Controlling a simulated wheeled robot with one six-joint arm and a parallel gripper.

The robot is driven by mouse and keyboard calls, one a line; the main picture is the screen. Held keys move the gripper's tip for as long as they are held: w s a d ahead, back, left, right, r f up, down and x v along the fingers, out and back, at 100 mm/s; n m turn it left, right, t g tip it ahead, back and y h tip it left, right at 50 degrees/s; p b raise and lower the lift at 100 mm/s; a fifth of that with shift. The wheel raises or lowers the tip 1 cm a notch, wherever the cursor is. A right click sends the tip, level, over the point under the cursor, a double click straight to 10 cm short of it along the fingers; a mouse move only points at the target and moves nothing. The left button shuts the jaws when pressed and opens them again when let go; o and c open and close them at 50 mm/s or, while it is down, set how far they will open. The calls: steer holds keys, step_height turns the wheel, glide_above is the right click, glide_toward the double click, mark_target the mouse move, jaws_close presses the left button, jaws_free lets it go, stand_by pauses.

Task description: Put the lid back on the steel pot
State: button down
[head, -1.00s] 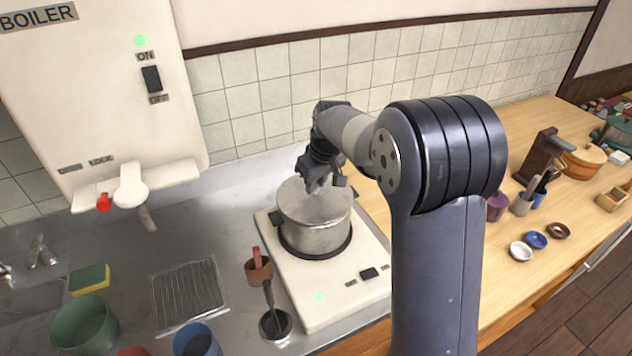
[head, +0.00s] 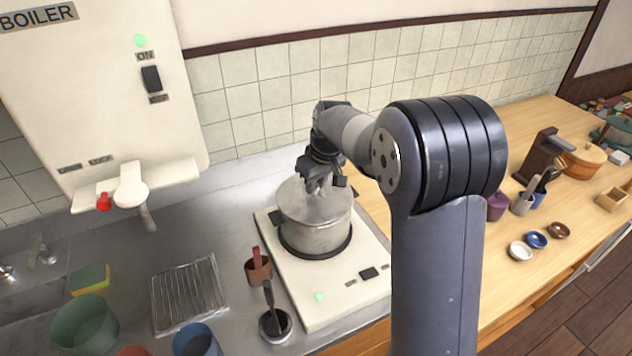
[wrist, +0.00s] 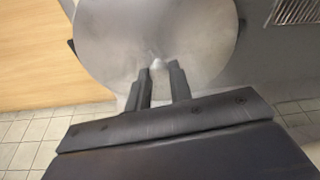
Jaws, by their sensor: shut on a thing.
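The steel pot (head: 316,234) stands upright on the burner of the white cooker. The round steel lid (head: 296,200) is at the pot's top, over its mouth. In the wrist view the lid (wrist: 160,35) fills the top middle, with its small knob between my fingertips. My gripper (head: 320,190) points down over the lid and is shut on its knob; it also shows in the wrist view (wrist: 158,72). Whether the lid rests fully on the rim I cannot tell.
The white cooker (head: 335,305) sits on the counter. To its left are a brown cup (head: 258,272), a round black-and-steel holder (head: 275,326) with a dark handle, and a wire rack (head: 188,293). Small bowls (head: 536,240) stand on the wooden counter at right.

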steer(key=shift+f, duration=0.1)
stand_by(0.7)
steer(key=c, duration=0.7)
jaws_free()
steer(key=shift+r+p, duration=2.6)
steer(key=shift+r, duration=0.9)
steer(key=shift+c, duration=0.5)
jaws_close()
